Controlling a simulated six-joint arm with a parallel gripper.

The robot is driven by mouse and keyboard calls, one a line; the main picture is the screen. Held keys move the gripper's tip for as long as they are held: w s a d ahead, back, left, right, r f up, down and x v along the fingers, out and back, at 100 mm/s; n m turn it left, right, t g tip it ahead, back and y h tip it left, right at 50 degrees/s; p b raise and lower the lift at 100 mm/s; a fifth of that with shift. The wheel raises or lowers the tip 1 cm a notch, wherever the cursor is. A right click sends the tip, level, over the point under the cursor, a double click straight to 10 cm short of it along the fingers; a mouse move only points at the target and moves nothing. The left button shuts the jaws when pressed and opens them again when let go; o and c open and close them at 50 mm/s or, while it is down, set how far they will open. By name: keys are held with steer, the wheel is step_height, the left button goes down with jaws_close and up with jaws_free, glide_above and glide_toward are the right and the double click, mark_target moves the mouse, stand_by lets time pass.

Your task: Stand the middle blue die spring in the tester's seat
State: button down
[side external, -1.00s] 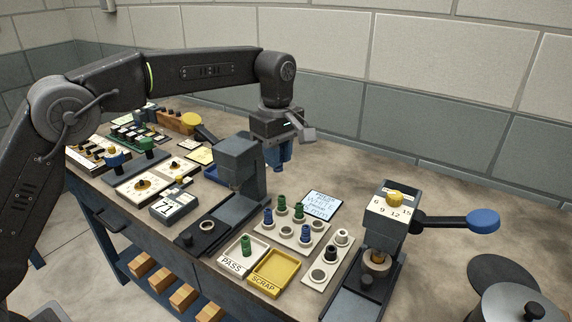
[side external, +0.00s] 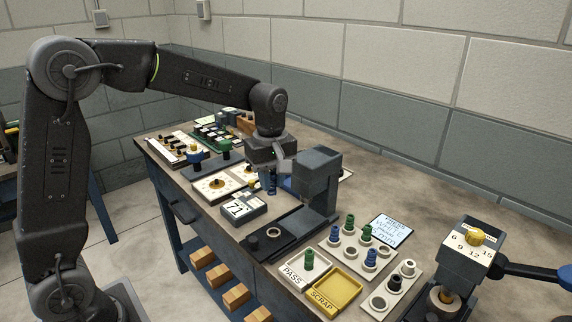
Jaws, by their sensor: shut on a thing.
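My gripper (side external: 268,178) points down, shut on a dark blue die spring (side external: 270,187), which hangs upright. It is left of the grey column (side external: 317,182) of a bench device, near a small display reading 71 (side external: 240,206). A dark base with a ring-shaped seat (side external: 273,233) extends in front of that column; the seat looks empty. I cannot tell for sure that this device is the tester. A white rack (side external: 340,262) holds two blue springs, one at left (side external: 334,237) and one at right (side external: 371,260), with an empty hole between them, and green springs behind.
A PASS tray (side external: 284,276) with a green spring and a yellow SCRAP tray (side external: 338,292) stand in front. A dial device (side external: 470,242) with a blue-ended lever is at right. The back right bench is clear.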

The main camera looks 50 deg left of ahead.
mark_target(272, 193)
steer(key=shift+f, duration=5.35)
steer(key=shift+f, duration=1)
steer(key=c, duration=0.5)
jaws_free()
steer(key=shift+r, duration=0.1)
steer(key=shift+r, duration=3.65)
